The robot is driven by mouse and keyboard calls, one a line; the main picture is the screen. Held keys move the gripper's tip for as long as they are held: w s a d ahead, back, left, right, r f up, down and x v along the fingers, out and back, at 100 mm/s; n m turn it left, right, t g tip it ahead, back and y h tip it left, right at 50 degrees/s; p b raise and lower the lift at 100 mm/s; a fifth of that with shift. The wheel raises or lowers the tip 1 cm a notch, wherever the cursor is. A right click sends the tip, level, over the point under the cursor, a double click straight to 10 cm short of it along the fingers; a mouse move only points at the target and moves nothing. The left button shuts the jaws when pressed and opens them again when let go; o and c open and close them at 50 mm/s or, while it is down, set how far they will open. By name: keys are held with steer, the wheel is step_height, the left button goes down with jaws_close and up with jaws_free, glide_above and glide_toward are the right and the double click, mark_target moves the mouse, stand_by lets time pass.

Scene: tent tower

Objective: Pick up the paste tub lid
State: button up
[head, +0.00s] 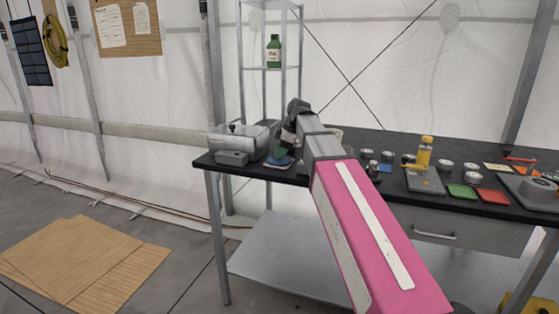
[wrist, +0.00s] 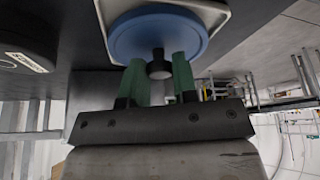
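The paste tub lid (wrist: 158,33) is a round blue disc with a dark knob (wrist: 159,66) at its middle. It lies on a pale, round-cornered tray (wrist: 215,12). In the head view the blue lid (head: 278,161) shows in part near the table's left front edge, below my gripper (head: 283,150). In the wrist view the two green fingers of my gripper (wrist: 158,62) stand apart, one on each side of the knob. A narrow gap seems to show beside the knob, so I see no firm hold. The lid looks flat on its tray.
A clear bin (head: 243,138) and a grey box (head: 232,157) stand just left of the lid on the black table (head: 395,181). A wire rack (head: 270,68) with a green bottle (head: 274,51) rises behind. Jars, a yellow dispenser (head: 424,155) and coloured trays lie to the right.

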steer(key=shift+c, duration=1.2)
steer(key=shift+r, duration=0.15)
